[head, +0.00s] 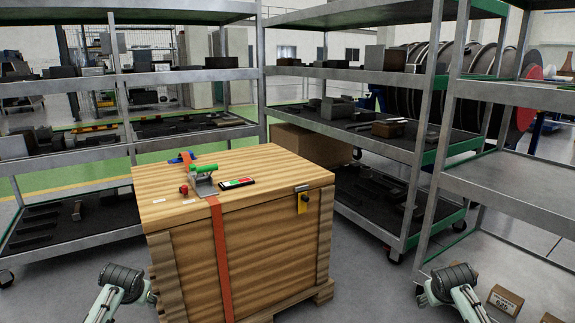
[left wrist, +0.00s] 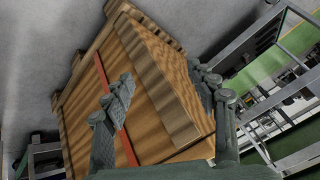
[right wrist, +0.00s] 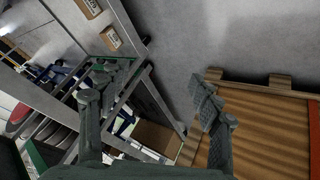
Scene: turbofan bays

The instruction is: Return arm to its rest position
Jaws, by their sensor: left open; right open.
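My left gripper (left wrist: 160,84) is open and empty in the left wrist view, its two fingers apart with the wooden crate behind them. My right gripper (right wrist: 153,84) is open and empty in the right wrist view, with grey floor, a shelf rack and the crate's edge beyond. In the head view, parts of my left arm (head: 120,282) and right arm (head: 455,285) show low on either side of the crate. Their fingers cannot be made out there.
The wooden crate (head: 275,245) stands ahead, with an orange strap (head: 221,260), a green-handled buckle (head: 203,178) and a small dark panel (head: 237,184). Shelf racks (head: 345,72) stand behind and right. Small cartons (head: 505,299) sit lower right.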

